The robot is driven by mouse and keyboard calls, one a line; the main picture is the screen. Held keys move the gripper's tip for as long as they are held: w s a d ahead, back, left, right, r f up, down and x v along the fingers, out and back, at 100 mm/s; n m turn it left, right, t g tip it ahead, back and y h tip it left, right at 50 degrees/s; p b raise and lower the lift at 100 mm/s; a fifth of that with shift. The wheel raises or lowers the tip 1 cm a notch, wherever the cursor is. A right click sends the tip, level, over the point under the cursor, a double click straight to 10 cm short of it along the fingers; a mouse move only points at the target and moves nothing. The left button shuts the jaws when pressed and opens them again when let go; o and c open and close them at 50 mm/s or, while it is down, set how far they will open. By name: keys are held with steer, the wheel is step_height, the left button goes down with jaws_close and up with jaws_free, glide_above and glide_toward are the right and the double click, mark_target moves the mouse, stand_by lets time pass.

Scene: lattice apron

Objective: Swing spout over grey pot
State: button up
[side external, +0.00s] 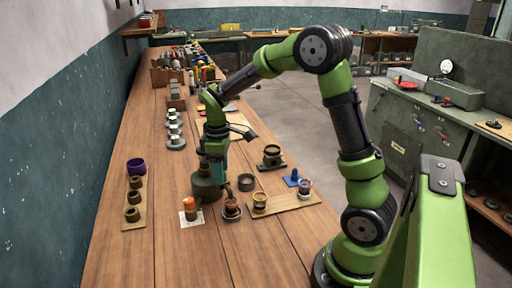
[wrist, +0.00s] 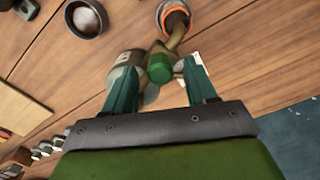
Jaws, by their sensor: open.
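The spout (wrist: 177,32) is an olive-brown tube coming from a squat grey-green body (side external: 206,188) on the wooden bench. In the wrist view its outer end lies over an orange-rimmed pot (wrist: 173,14), the dark red pot (side external: 232,210) in the side view. A green knob (wrist: 160,69) sits at the spout's inner end. The dark grey pot (side external: 247,182) stands to the right of the body; it also shows in the wrist view (wrist: 87,19), apart from the spout. My gripper (wrist: 160,64) is open, its fingers either side of the knob and spout root; contact is unclear.
An orange-topped jar (side external: 189,207) stands on a white card at front left. A board (side external: 284,203) with small pots lies at right.

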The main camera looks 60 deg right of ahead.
steer(key=shift+f, duration=0.2)
jaws_close()
stand_by(0.3)
steer(key=w+d+n, duration=0.2)
steer(key=d+n, duration=0.7)
steer(key=n, duration=0.4)
steer(key=shift+d+n, duration=0.3)
steer(key=shift+d, duration=0.05)
steer(key=shift+w+r, duration=0.1)
stand_by(0.6)
